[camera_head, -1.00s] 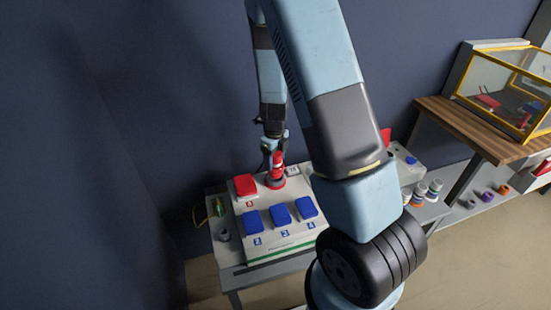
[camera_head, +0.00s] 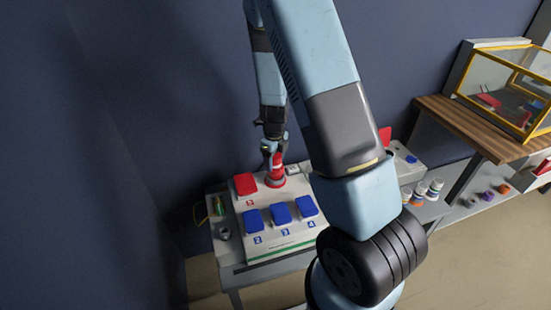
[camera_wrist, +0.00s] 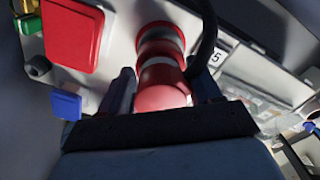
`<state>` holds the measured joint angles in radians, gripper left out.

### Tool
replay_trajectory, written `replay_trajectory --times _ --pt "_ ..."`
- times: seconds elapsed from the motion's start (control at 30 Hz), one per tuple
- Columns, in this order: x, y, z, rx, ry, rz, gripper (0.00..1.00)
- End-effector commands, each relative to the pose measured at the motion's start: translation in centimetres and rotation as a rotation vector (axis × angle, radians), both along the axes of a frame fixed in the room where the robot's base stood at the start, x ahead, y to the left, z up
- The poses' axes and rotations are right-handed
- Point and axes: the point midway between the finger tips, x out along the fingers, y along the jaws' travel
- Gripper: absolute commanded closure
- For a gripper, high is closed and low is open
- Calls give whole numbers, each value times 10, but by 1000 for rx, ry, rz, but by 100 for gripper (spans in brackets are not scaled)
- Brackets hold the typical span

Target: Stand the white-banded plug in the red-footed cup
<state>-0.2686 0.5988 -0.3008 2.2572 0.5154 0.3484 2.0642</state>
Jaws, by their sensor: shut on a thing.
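The red plug (camera_head: 277,159) with a white band stands upright at a round red and dark socket (camera_head: 275,182) on the pale socket box, beside the red lid. My gripper (camera_head: 273,147) is around its upper part from above. In the wrist view the plug (camera_wrist: 163,97) lies between the two fingers of my gripper (camera_wrist: 163,92), which are shut on it; its white band shows beyond its red end. I cannot tell whether it is seated or lifted slightly. Small pale cups (camera_head: 420,192) with coloured feet stand right of my arm; I cannot tell which foot is red.
The pale socket box (camera_head: 285,241) carries a red lid (camera_head: 245,184) and several blue lids (camera_head: 281,212). A second box (camera_head: 408,170) with a raised red lid (camera_head: 385,135) is partly behind my arm. A yellow-framed glass case (camera_head: 508,90) stands on a wooden bench (camera_head: 450,118) at right.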

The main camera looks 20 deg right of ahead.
Motion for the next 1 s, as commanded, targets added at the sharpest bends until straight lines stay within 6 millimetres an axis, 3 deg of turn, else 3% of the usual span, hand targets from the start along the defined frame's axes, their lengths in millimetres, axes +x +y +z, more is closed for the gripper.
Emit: replay_trajectory --times 0.97,1.0 --pt "0 -1 -18 0 0 -1 71" --pt "0 -1 -18 0 -1 -1 36"
